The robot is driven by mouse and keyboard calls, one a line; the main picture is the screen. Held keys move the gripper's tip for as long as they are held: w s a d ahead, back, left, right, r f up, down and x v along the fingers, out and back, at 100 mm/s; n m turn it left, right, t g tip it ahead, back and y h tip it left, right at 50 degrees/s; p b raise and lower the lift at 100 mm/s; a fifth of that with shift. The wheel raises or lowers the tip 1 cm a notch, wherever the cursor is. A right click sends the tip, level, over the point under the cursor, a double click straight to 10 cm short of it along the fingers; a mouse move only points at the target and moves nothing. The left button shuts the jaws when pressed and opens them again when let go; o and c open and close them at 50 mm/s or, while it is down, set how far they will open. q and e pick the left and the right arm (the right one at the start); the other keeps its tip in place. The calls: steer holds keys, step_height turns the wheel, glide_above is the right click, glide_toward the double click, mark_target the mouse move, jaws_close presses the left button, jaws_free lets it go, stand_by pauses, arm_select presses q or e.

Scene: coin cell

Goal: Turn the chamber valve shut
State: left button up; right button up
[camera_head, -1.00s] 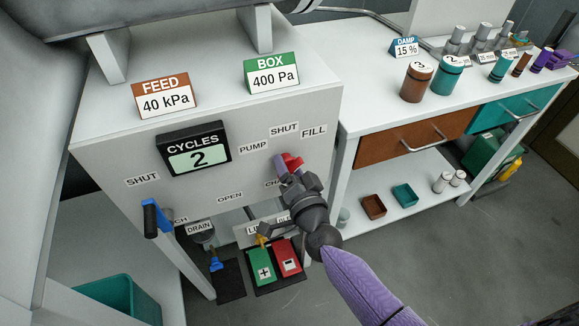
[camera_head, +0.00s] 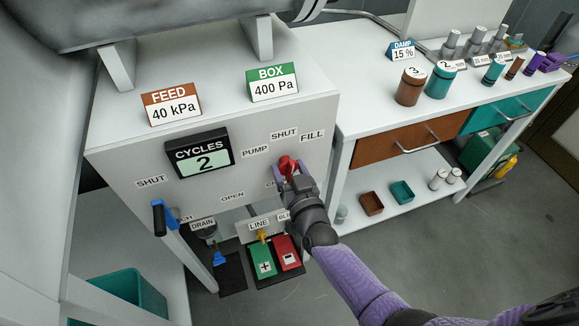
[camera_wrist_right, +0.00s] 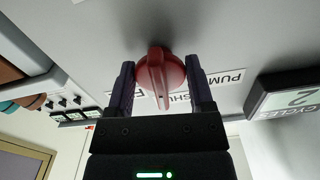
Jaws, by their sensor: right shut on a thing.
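The chamber valve is a red knob (camera_head: 288,165) on the front panel, under the PUMP, SHUT and FILL labels. Its lower label is mostly hidden by my gripper. In the wrist view the red knob (camera_wrist_right: 160,75) shows a raised ridge that points roughly at the SHUT label (camera_wrist_right: 180,97), which it partly covers. My right gripper (camera_head: 289,174) has one finger on each side of the knob and is shut on it; the fingers (camera_wrist_right: 160,85) also show in the wrist view. My left gripper is not in view.
A blue lever (camera_head: 164,217) sticks out at the panel's left. Green (camera_head: 263,260) and red (camera_head: 287,252) pedals lie below. A side bench (camera_head: 371,115) with jars stands right.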

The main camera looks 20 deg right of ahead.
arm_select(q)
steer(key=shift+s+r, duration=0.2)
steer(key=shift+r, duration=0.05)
arm_select(e)
steer(key=shift+n, duration=0.5)
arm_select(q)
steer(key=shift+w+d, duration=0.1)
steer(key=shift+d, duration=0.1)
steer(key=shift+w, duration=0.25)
arm_select(e)
steer(key=o, duration=1.2)
steer(key=shift+o, duration=0.2)
steer(key=shift+s, duration=0.1)
arm_select(q)
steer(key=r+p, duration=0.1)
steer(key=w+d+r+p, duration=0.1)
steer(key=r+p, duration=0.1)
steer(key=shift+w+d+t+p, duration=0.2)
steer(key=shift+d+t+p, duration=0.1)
steer(key=shift+p, duration=0.05)
arm_select(e)
steer(key=s, duration=0.9)
steer(key=shift+s+d, duration=0.15)
steer(key=shift+s, duration=0.25)
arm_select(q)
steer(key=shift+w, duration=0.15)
